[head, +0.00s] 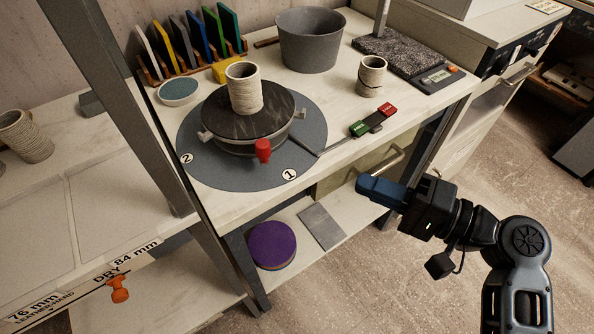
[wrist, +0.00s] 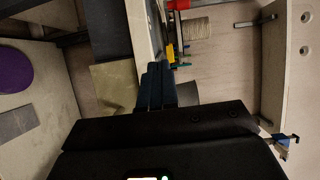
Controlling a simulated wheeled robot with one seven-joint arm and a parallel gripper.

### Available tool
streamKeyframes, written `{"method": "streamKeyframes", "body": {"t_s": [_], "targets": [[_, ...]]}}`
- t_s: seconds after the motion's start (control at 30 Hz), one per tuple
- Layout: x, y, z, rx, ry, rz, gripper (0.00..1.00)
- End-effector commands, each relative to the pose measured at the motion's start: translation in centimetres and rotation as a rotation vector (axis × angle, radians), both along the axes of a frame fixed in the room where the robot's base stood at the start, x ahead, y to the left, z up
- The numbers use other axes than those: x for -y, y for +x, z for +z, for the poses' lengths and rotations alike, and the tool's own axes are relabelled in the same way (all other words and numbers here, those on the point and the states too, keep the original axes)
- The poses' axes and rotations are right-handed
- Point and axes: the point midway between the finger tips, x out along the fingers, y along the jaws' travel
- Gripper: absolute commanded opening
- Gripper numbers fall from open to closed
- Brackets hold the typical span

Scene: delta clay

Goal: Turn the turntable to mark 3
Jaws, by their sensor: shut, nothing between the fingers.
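The turntable (head: 220,122) is a dark round wheel head on a grey round mat (head: 205,168) on the workbench. A ribbed clay cylinder (head: 244,90) stands upright on it. A red knob (head: 263,150) sticks out at its front edge, between the white labels 2 (head: 187,158) and 1 (head: 290,174) on the mat, closer to 1. Mark 3 is not visible. My gripper (head: 362,184) is shut and empty, in front of the bench edge and right of the turntable, apart from it. The wrist view shows its closed blue fingers (wrist: 158,75).
A grey bucket (head: 310,45), a small ribbed pot (head: 371,76) and a rack of coloured plates (head: 195,50) stand behind. A metal post (head: 130,110) rises at the left.

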Motion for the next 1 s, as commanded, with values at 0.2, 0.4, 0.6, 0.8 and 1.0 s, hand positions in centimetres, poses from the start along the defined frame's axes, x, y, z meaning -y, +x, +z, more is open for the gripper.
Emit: {"method": "streamKeyframes", "body": {"t_s": [0.2, 0.4, 0.6, 0.8, 1.0], "targets": [[-0.5, 0.7, 1.1, 0.017, 0.035, 0.052, 0.00], [-3.0, 1.9, 1.2, 0.017, 0.035, 0.053, 0.00], [-6.6, 3.6, 1.2, 0.016, 0.034, 0.053, 0.00], [-9.9, 4.7, 1.2, 0.014, 0.033, 0.052, 0.00], [-12.1, 3.9, 1.2, 0.015, 0.033, 0.050, 0.00]]}}
